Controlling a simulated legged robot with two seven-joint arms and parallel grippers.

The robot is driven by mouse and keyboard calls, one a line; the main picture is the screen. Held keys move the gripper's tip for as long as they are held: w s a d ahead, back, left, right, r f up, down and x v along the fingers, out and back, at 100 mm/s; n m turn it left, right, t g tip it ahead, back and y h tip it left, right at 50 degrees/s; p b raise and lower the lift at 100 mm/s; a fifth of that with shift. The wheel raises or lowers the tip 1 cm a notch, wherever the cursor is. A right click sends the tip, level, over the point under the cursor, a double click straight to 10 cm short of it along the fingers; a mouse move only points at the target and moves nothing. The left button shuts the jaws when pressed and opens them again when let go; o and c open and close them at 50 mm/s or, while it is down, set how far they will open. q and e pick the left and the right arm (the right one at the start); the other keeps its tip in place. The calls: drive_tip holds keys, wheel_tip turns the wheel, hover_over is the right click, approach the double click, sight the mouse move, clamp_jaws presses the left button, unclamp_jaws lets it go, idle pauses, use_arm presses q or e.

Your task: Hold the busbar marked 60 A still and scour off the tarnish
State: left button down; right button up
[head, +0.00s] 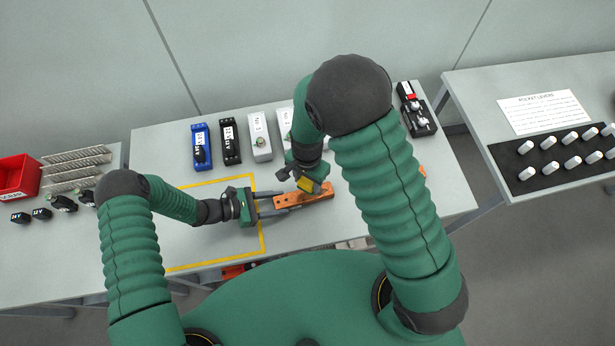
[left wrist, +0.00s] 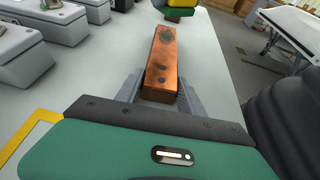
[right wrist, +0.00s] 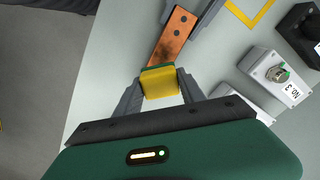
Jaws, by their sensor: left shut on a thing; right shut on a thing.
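A copper busbar (head: 306,199) lies on the table, with dark round marks along its top. No 60 A marking is legible. My left gripper (head: 270,204) is shut on the busbar's left end, a finger on each side. My right gripper (right wrist: 158,86) is shut on a yellow and green scouring pad (right wrist: 160,81), which also shows in the head view (head: 306,184). The pad is over or close to the busbar's other end; I cannot tell whether they touch.
Blue (head: 201,147), black (head: 230,141) and grey (head: 260,134) devices stand along the back of the table. Yellow tape (head: 262,235) marks an area at left. Another orange piece (head: 422,171) shows behind my right arm. A red bin (head: 17,176) is far left.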

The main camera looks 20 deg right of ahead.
sight(330, 187)
wheel_tip(330, 187, down, 5)
drive_tip(key=shift+s+f, duration=0.1)
drive_tip(key=shift+d+f, duration=0.1)
drive_tip(key=shift+d, duration=0.5)
drive_tip(key=shift+c, duration=1.3)
drive_tip(key=shift+d+f, duration=0.15)
drive_tip(key=shift+d, duration=2.9)
drive_tip(key=shift+a, duration=3.8)
drive_tip(key=shift+d+r, duration=0.1)
drive_tip(key=shift+r, duration=4)
